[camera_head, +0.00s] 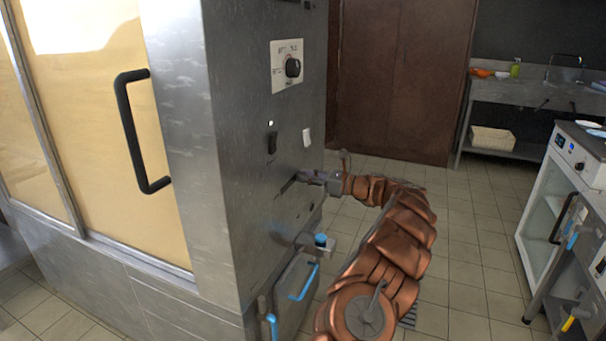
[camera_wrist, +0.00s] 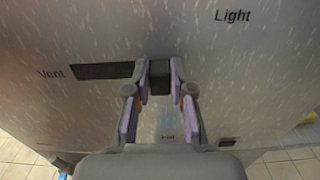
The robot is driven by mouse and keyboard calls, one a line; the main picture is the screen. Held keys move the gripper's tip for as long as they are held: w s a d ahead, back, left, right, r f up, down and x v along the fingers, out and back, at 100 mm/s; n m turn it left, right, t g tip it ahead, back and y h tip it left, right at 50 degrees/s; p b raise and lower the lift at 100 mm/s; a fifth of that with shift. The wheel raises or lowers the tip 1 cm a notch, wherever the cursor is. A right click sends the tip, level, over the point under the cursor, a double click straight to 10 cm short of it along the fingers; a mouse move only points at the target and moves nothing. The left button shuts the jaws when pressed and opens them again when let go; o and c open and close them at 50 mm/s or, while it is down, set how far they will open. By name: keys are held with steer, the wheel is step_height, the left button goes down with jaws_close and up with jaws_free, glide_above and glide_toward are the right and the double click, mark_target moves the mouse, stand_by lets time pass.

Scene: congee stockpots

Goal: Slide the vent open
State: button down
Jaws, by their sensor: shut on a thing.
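The vent slot (camera_wrist: 103,71) is a dark horizontal slit beside the word "Vent" on the grey metal panel in the wrist view. A small dark slider knob (camera_wrist: 160,84) sits at the slot's right end. My gripper (camera_wrist: 160,70) is shut on this knob, with one purple-grey finger pad on each side. In the head view my gripper (camera_head: 304,177) reaches the side panel of the steel cabinet (camera_head: 235,130). There the dark slot (camera_head: 287,186) shows to the left of the fingers, and the knob is hidden.
A round dial (camera_head: 293,68), a black switch (camera_head: 271,142) and a white switch (camera_head: 306,137) are above the slot. A blue-handled valve (camera_head: 320,240) and a blue door handle (camera_head: 304,283) are below. Open tiled floor (camera_head: 465,270) lies to the right, before a white appliance (camera_head: 542,205).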

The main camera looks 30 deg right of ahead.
steer(key=shift+w+d, duration=0.15)
steer(key=shift+d, duration=0.2)
steer(key=shift+d+r, duration=0.1)
steer(key=c, duration=1)
jaws_free()
steer(key=shift+w, duration=0.1)
steer(key=v, duration=1.2)
